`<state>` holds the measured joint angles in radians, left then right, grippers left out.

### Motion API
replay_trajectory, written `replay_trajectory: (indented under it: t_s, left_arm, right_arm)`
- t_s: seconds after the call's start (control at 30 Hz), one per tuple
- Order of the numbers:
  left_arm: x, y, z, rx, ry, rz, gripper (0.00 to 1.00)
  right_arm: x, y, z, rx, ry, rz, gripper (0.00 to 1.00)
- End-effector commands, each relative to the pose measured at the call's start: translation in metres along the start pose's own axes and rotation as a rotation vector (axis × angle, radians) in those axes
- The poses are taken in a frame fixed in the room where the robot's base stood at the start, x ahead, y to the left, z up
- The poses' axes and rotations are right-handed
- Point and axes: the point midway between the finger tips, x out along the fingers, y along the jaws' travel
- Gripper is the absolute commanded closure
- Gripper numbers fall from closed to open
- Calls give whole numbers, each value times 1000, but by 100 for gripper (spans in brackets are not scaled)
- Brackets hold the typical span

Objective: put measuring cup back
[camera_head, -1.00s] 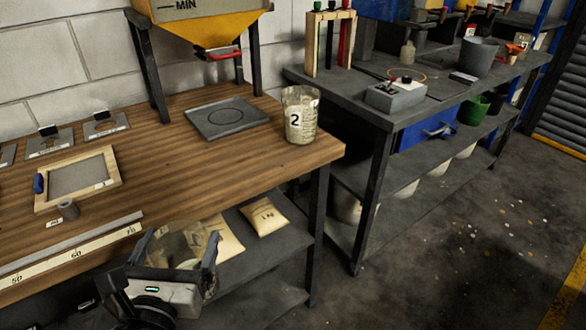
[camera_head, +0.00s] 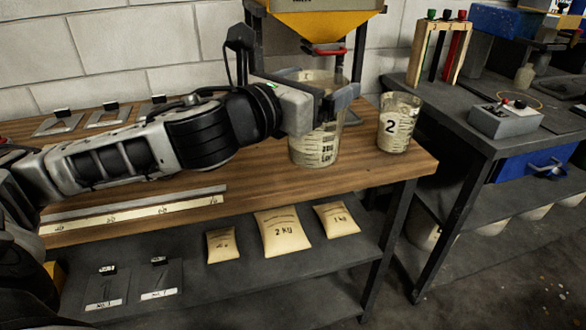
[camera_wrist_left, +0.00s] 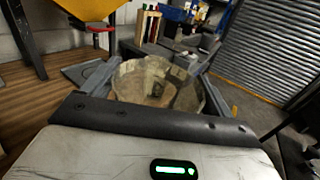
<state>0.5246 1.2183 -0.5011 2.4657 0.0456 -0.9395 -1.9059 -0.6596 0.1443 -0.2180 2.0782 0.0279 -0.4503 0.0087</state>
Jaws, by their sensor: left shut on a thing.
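My left gripper (camera_head: 338,102) is shut on a clear measuring cup (camera_head: 316,148) with dark printed markings. The cup is upright, over the right part of the wooden table (camera_head: 270,180), in front of the yellow hopper. I cannot tell whether its base touches the table. In the left wrist view the cup's open rim (camera_wrist_left: 157,82) sits between the two fingers, with pale material visible inside. A second clear cup marked 2 (camera_head: 398,122) stands on the table's right end, apart from the held one. My right gripper is not in view.
The yellow hopper (camera_head: 325,22) with a red handle (camera_head: 331,51) stands behind the held cup. Paper bags (camera_head: 283,232) lie on the lower shelf. A grey bench (camera_head: 470,145) with a control box (camera_head: 505,119) is at right. A ruler (camera_head: 135,212) lies along the table's front edge.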

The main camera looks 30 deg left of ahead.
Motion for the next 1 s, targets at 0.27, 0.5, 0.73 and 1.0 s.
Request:
replay_trajectory:
  t_s: [0.27, 0.5, 0.73, 1.0]
  left_arm:
    - [17, 35, -8, -2, 4, 24, 67]
    - [54, 82, -34, -5, 2, 23, 67]
    - [74, 106, -75, -6, 0, 19, 67]
    - [84, 118, -96, -6, 2, 18, 67]
  right_arm:
    - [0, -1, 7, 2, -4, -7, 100]
    - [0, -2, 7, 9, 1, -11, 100]
    - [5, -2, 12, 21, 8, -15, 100]
    - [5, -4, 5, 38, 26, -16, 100]
